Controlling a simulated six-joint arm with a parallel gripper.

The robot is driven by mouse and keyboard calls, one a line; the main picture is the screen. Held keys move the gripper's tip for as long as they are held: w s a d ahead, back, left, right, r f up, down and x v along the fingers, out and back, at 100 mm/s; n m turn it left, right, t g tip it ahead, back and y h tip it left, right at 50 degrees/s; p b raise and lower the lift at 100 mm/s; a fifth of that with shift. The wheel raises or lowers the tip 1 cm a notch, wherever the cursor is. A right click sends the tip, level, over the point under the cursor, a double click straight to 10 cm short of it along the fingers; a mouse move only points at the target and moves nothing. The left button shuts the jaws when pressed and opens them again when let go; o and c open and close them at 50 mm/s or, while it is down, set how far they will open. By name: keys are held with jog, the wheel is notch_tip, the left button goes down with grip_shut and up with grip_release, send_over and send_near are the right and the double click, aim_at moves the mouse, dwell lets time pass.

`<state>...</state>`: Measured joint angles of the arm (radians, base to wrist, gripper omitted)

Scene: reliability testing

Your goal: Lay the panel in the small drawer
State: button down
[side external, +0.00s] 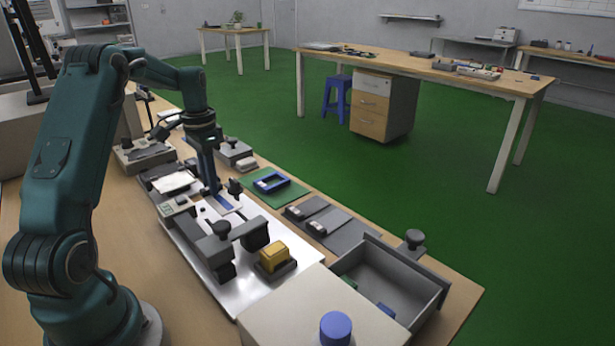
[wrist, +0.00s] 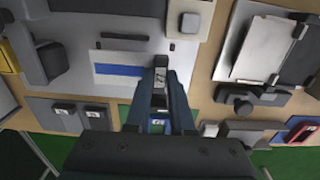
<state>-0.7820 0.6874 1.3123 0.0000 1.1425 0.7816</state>
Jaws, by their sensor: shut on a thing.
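My gripper (side external: 213,188) points down over the white work plate, beside a blue strip. In the wrist view its fingers (wrist: 159,98) are shut on a narrow dark piece with a light patch (wrist: 159,74), seen nearly end-on. I take this piece for the panel, but its full shape is hidden. Two similar dark panels with pale labels (side external: 298,212) lie on a grey mat, and show at lower left in the wrist view (wrist: 62,112). An open grey drawer (side external: 423,300) is at the near right in the side view, with a green and a blue piece inside. The gripper is well away from it.
A clamp fixture (side external: 215,250) and a yellow block (side external: 273,255) stand between my gripper and the drawer. A blue frame (side external: 270,182) lies on a green mat. A blue cap (side external: 336,327) tops the near white box.

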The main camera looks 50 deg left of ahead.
jog(key=shift+r, duration=0.3)
